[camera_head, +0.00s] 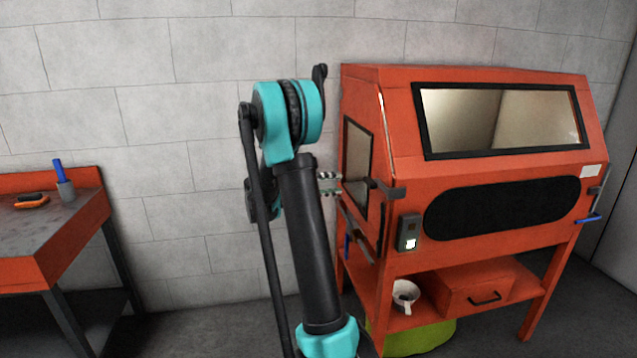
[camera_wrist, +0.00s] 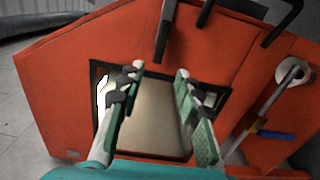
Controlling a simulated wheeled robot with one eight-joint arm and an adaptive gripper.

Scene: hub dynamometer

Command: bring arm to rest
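My arm rises in the middle of the head view, bent at its teal joint. My gripper (camera_head: 336,184) shows partly behind the arm, close to the left side of the orange cabinet (camera_head: 510,169). In the wrist view my gripper (camera_wrist: 160,70) has its two green-padded fingers well apart, with nothing between them. Beyond the fingers is the cabinet's side window (camera_wrist: 150,110), framed in black, in its orange side wall (camera_wrist: 60,85). I cannot tell from these views whether a finger touches the cabinet.
Black handles or brackets (camera_wrist: 163,40) stick out from the cabinet side. A workbench (camera_head: 50,240) with a blue-handled tool (camera_head: 58,171) stands at left. Floor between bench and cabinet looks clear.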

